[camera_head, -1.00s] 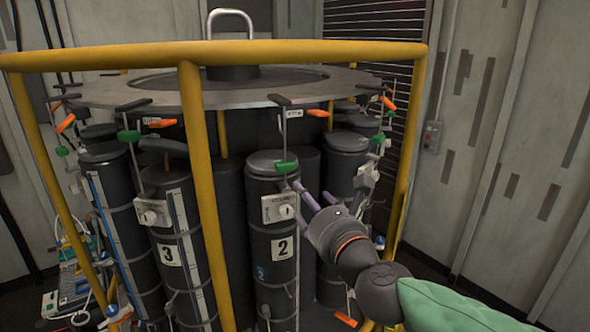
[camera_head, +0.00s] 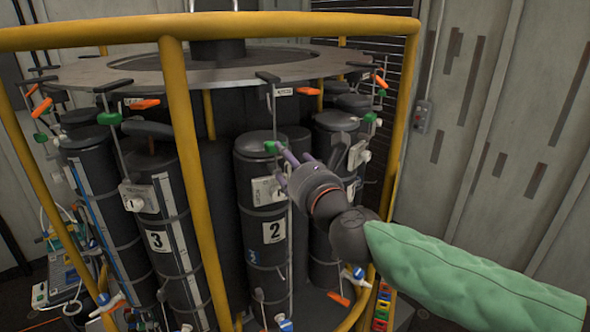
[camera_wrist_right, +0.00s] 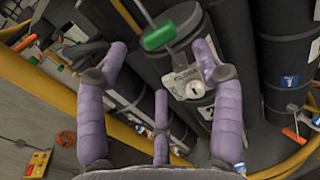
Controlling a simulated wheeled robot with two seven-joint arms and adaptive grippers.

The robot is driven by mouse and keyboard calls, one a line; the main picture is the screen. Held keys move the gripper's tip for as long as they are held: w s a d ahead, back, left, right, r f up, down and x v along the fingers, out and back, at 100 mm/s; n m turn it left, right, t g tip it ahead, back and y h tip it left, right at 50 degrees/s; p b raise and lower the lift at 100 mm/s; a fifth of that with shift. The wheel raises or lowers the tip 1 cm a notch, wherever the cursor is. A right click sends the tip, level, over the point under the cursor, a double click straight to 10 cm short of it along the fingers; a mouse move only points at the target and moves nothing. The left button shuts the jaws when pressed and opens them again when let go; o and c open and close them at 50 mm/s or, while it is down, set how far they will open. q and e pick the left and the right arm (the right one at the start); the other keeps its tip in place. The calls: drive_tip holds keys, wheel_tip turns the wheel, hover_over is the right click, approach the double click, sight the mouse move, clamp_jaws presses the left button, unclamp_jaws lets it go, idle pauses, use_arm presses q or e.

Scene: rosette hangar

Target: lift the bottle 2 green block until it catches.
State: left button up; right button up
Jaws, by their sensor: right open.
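Bottle 2 (camera_head: 262,205) is a dark cylinder with a white "2" label, standing in the ring of bottles. Its green block (camera_head: 272,146) sits on a thin vertical rod at the bottle's top; the block also shows in the right wrist view (camera_wrist_right: 158,38). My right gripper (camera_head: 285,163) is just right of and slightly below the block, with its purple fingers spread. In the wrist view the open right gripper (camera_wrist_right: 160,50) has the block between and beyond its fingertips, with nothing held. My left gripper is not in view.
A yellow rail frame (camera_head: 183,130) stands in front, with a post left of bottle 2. Bottle 3 (camera_head: 160,215) is to the left. An orange handle (camera_head: 307,91) hangs above right. A grey metal ring (camera_head: 215,70) lies above the bottles.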

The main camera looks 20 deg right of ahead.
drive_tip(key=w, duration=0.7)
drive_tip(key=shift+w+a+b, duration=0.2)
drive_tip(key=shift+a+b, duration=0.1)
drive_tip(key=shift+a, duration=0.05)
drive_tip(key=shift+w, duration=0.1)
idle(0.4)
drive_tip(key=shift+f, duration=0.1)
clamp_jaws()
